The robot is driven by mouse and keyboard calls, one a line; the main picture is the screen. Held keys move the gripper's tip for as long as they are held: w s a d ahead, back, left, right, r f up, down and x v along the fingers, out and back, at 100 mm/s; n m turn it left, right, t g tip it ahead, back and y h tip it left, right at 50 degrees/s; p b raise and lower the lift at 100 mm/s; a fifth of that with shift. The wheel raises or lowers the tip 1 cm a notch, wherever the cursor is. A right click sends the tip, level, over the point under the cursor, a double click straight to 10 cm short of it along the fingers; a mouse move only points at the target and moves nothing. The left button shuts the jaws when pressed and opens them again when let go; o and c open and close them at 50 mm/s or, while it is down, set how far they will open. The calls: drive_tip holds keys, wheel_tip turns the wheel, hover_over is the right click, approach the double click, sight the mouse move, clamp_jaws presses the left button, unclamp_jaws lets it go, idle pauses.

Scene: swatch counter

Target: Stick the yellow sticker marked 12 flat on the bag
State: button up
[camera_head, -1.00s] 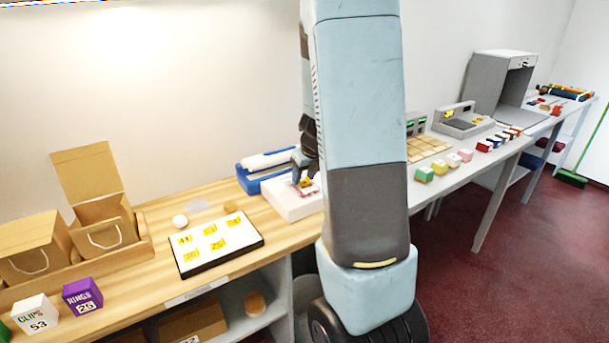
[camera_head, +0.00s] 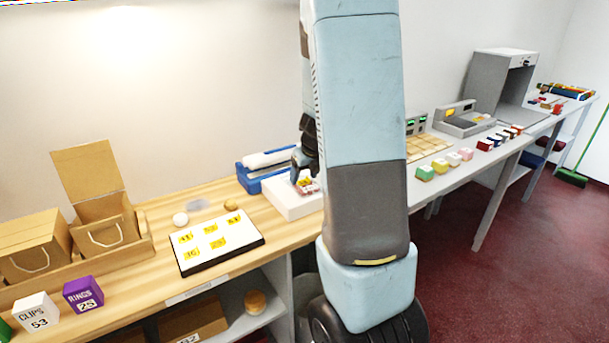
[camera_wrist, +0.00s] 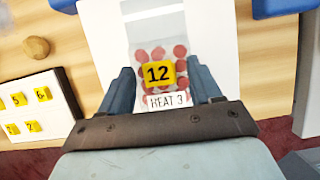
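The yellow sticker (camera_wrist: 158,73) marked 12 lies on a clear bag (camera_wrist: 158,30) of red discs in the wrist view, just above its white label reading HEAT 3. It looks flat, though its edges are too small to judge. The bag lies on a white block; it also shows in the head view (camera_head: 308,187). My gripper (camera_wrist: 162,80) is open, its fingers on either side of the sticker with gaps showing. In the head view my gripper (camera_head: 304,174) is just over the bag.
A white board (camera_head: 216,258) with several yellow number stickers lies to the left. A white ball (camera_head: 180,219) and a brown knob (camera_head: 231,205) stand behind it. Cardboard boxes (camera_head: 35,243) are further left.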

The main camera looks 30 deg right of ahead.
drive_tip(key=shift+o, duration=0.8)
drive_tip(key=shift+r, duration=0.1)
drive_tip(key=w+v, duration=0.1)
drive_tip(key=v, duration=1.7)
drive_tip(key=shift+w+r, duration=0.25)
drive_tip(key=shift+r, duration=0.15)
